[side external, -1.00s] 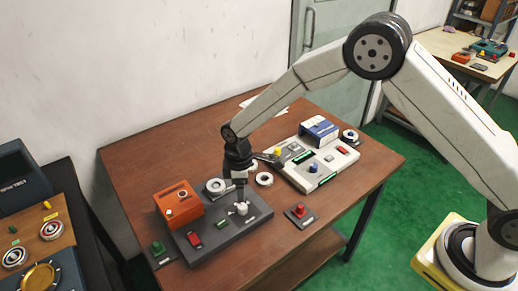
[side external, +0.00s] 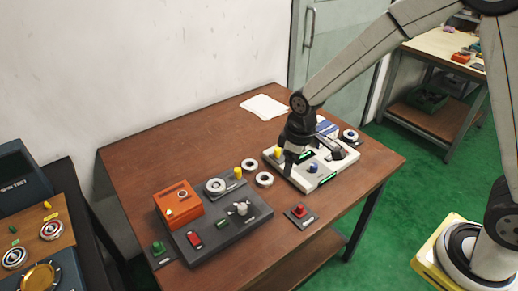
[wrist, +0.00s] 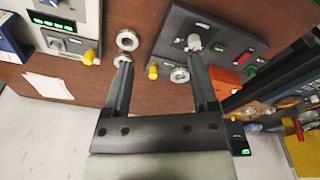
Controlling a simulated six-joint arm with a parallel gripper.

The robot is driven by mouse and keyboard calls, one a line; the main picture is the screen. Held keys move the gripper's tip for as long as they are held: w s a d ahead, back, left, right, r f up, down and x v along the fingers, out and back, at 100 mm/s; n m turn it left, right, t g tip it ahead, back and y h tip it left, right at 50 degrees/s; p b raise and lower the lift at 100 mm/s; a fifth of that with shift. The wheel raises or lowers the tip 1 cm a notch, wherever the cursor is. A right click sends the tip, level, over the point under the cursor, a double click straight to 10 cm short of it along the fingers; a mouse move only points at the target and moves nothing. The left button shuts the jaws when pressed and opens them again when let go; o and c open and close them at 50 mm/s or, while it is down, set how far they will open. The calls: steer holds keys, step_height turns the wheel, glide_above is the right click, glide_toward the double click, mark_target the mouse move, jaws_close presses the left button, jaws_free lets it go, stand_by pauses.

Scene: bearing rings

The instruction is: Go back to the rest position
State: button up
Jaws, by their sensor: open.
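My gripper (side external: 312,157) is open and empty, above the white panel (side external: 310,187) in the side view. In the wrist view my gripper (wrist: 162,64) shows two spread fingers with nothing between the tips. Two pale bearing rings (side external: 248,166) (side external: 264,179) lie on the brown table between the two panels. A third ring (side external: 215,186) is on the dark grey panel (side external: 235,225), by the orange box. My gripper hides part of the white panel in the side view.
The orange box (side external: 178,203) stands on the dark panel. A blue-and-white box (side external: 327,128) is partly behind my gripper. A red button (side external: 299,211) and a green button (side external: 158,249) sit near the table's front edge. White paper (side external: 264,107) lies at the back; the table's back left is bare.

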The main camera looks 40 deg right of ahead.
steer(key=s+d+r+m, duration=0.1)
steer(key=s+d+m, duration=0.1)
steer(key=s, duration=0.4)
steer(key=s+d+r+m+t, duration=0.1)
steer(key=s+d+r+m, duration=0.1)
steer(key=s+d, duration=0.3)
steer(key=shift+s+m, duration=0.65)
steer(key=shift+m, duration=0.05)
